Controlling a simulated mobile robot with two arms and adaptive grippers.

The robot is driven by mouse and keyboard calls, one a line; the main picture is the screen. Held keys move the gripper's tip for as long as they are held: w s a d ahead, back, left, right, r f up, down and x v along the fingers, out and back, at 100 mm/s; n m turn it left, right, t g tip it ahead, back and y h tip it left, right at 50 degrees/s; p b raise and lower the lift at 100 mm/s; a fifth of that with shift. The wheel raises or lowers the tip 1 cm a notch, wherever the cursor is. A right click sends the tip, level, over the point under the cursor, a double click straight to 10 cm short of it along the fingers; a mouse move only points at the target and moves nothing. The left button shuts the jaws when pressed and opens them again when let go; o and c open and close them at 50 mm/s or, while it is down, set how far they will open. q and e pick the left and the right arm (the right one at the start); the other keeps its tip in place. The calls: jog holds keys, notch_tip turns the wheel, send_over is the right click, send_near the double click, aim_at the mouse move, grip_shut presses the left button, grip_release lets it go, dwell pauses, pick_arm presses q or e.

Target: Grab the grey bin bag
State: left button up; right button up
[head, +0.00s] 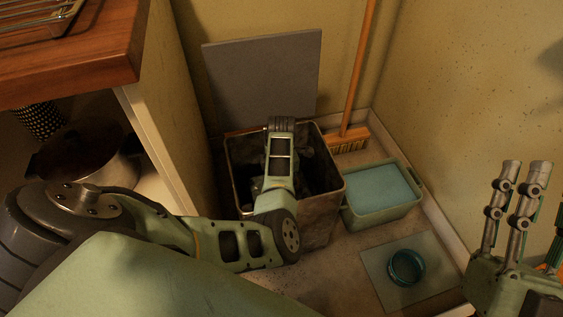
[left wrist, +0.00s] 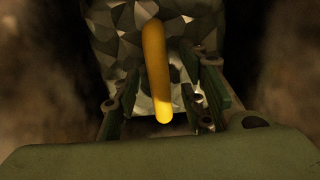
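The grey bin bag (left wrist: 120,35) shows in the left wrist view as a crumpled, faceted surface with a yellow strip (left wrist: 156,70) standing out in front of it. My left gripper (left wrist: 165,98) has its fingers spread apart on either side of the strip, with visible gaps to it. In the head view my left arm reaches down into an open metal bin (head: 318,215). Dark grey folds of the bag (head: 312,165) show inside, partly hidden by the arm, and the fingertips are hidden there. My right gripper (head: 520,180) is at the right edge, fingers up, open and empty.
A grey panel (head: 262,80) stands upright behind the bin. A broom (head: 350,138) leans in the corner. A green tub (head: 382,195) stands right of the bin, and a teal bowl (head: 406,267) sits on a mat. A cabinet with a pot (head: 88,160) borders the left.

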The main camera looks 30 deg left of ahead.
pick_arm(q)
jog(key=shift+c, duration=0.4)
grip_shut()
dwell(0.4)
jog(key=shift+w+r, duration=0.1)
